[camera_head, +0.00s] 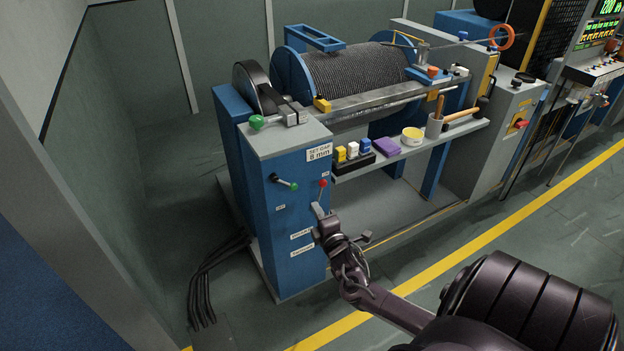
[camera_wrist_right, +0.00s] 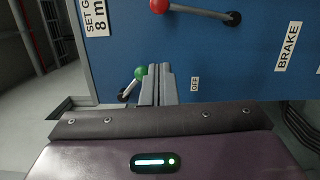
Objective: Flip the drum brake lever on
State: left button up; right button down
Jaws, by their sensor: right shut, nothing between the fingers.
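The blue front panel of the winch console (camera_head: 295,219) carries two levers. One has a red knob (camera_head: 323,184) and points up; it also shows at the top of the right wrist view (camera_wrist_right: 195,12). The other has a green knob (camera_head: 294,186) and points right, slightly down; in the right wrist view its knob (camera_wrist_right: 140,73) shows beside my fingertips. A BRAKE label (camera_wrist_right: 288,45) and a small OFF label (camera_wrist_right: 195,84) are on the panel; which lever they name is unclear. My right gripper (camera_head: 318,210) is shut and empty before the panel, below the red lever. Contact cannot be told.
A SET GAP 8 mm label (camera_head: 319,152) is at the panel's top. Right of the panel, a shelf (camera_head: 400,153) holds small blocks, a yellow tin (camera_head: 412,136) and a tool cup (camera_head: 434,127). Cables (camera_head: 208,275) lie left on the floor.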

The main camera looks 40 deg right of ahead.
pick_arm(q)
jog(key=shift+d, duration=0.25)
pick_arm(e)
jog(key=v, duration=0.3)
jog(key=shift+s+a, duration=0.2)
jog(key=shift+s, duration=0.15)
pick_arm(q)
jog(key=shift+a, duration=0.25)
pick_arm(e)
jog(key=shift+r, duration=0.1)
